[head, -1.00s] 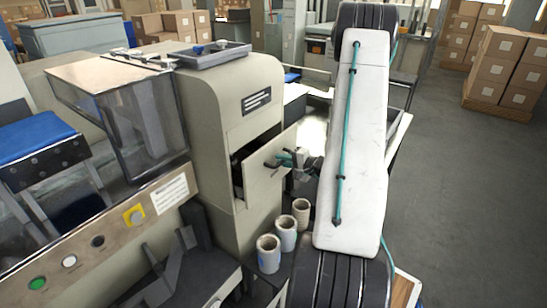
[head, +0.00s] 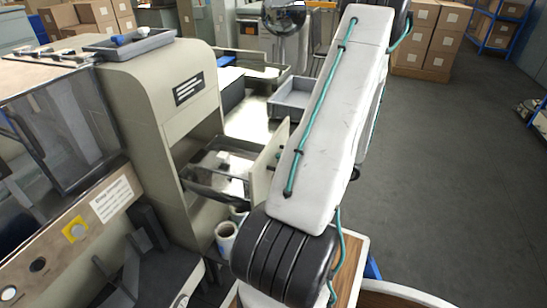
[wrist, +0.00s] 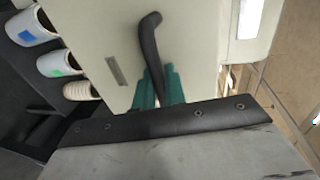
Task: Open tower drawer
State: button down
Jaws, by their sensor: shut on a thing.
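The beige tower (head: 160,85) stands at left of centre in the head view. Its drawer is pulled well out to the right, with the open metal interior (head: 220,165) showing behind the beige front panel (head: 268,160). In the wrist view the drawer front (wrist: 200,45) carries a curved black handle (wrist: 150,45). My gripper's teal fingers (wrist: 158,86) are shut on the lower end of this handle. In the head view my arm hides the gripper and the handle.
White rolls (head: 226,236) stand below the drawer; several also show in the wrist view (wrist: 30,26). A grey tray (head: 130,42) with blue items sits on the tower. Another grey tray (head: 292,98) lies behind the drawer. Open floor (head: 440,170) extends to the right.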

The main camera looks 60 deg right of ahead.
jog(key=shift+s, duration=0.4)
jog(key=c, duration=1.5)
grip_release()
jog(key=shift+c, duration=0.2)
jog(key=shift+s, duration=0.1)
jog(key=v, duration=0.7)
jog(key=shift+s, duration=0.3)
jog(key=shift+d+r, duration=0.1)
